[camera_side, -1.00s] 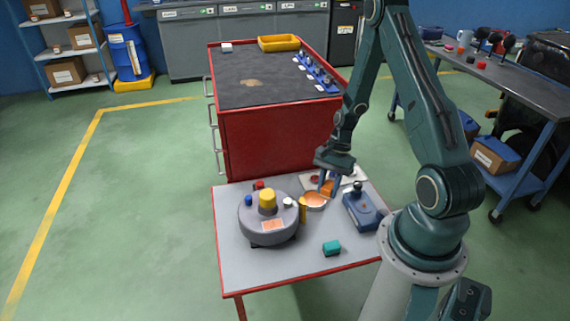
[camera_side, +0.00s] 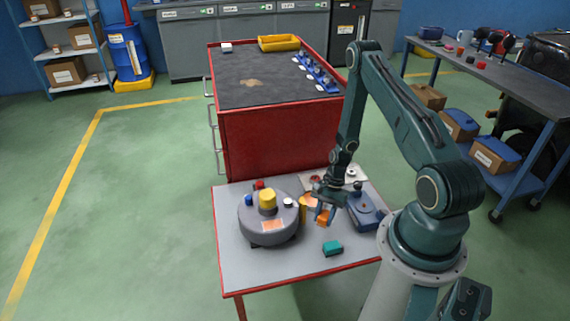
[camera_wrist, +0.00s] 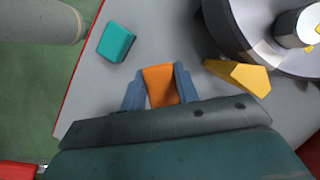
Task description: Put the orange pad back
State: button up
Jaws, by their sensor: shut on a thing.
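The orange pad (camera_side: 322,217) is between the fingers of my gripper (camera_side: 325,213), held above the table in the side view. In the wrist view the orange pad (camera_wrist: 161,86) is pinched between the two blue fingers of my gripper (camera_wrist: 160,88). The grey table (camera_side: 290,277) with a red edge lies below.
A grey round device (camera_side: 256,222) with a yellow knob stands left of my gripper. A yellow block (camera_wrist: 240,75) is beside it. A teal block (camera_side: 332,248) lies in front. A blue box (camera_side: 366,212) stands to the right. The table's front left is clear.

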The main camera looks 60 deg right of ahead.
aim_at(323, 223)
jog(key=shift+f, duration=0.2)
jog(key=shift+f, duration=1.8)
jog(key=shift+f, duration=0.15)
jog(key=o, duration=0.9)
jog(key=shift+v, duration=6.15)
jog(key=shift+a, duration=0.1)
